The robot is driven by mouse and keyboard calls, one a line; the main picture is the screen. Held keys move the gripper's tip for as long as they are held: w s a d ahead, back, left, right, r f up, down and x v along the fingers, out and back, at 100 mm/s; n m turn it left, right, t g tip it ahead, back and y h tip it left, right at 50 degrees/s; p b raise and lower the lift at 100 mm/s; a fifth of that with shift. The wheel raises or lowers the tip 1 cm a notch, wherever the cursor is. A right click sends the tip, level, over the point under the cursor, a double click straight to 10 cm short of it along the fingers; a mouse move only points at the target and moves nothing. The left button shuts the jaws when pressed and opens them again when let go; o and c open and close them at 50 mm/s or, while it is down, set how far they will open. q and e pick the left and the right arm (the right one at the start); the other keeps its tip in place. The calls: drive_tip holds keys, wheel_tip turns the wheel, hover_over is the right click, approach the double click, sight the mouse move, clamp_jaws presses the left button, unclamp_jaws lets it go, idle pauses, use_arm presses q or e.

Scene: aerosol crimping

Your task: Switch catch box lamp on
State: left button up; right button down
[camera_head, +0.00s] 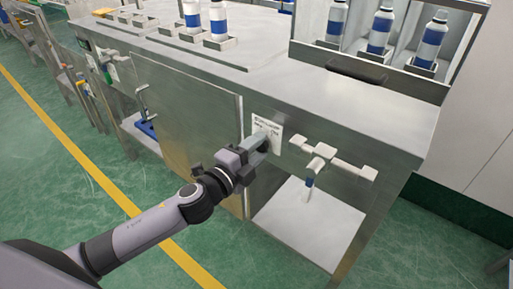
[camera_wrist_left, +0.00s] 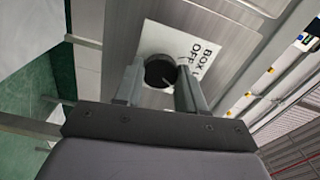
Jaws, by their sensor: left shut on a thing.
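A black round knob (camera_wrist_left: 159,70) sits on a white label plate (camera_wrist_left: 185,42) on the steel panel; part of its print reads "BOX" and "OFF". The plate also shows in the head view (camera_head: 267,124), on the front of the steel bench. My left gripper (camera_head: 263,141) is at this plate and hides the knob there. In the left wrist view its two fingers (camera_wrist_left: 160,80) stand on either side of the knob, shut on it. A lamp is not clearly seen in either view. My right gripper is out of view.
A large steel door panel (camera_head: 188,125) stands left of my gripper. A white bracket with a spout (camera_head: 322,153) projects to the right, over an open compartment with a white floor (camera_head: 310,222). Blue-and-white cans (camera_head: 380,30) stand on the bench (camera_head: 270,75).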

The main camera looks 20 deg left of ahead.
use_arm(q)
drive_tip(key=o, duration=1.1)
drive_tip(key=shift+c, duration=0.2)
drive_tip(key=v, duration=0.7)
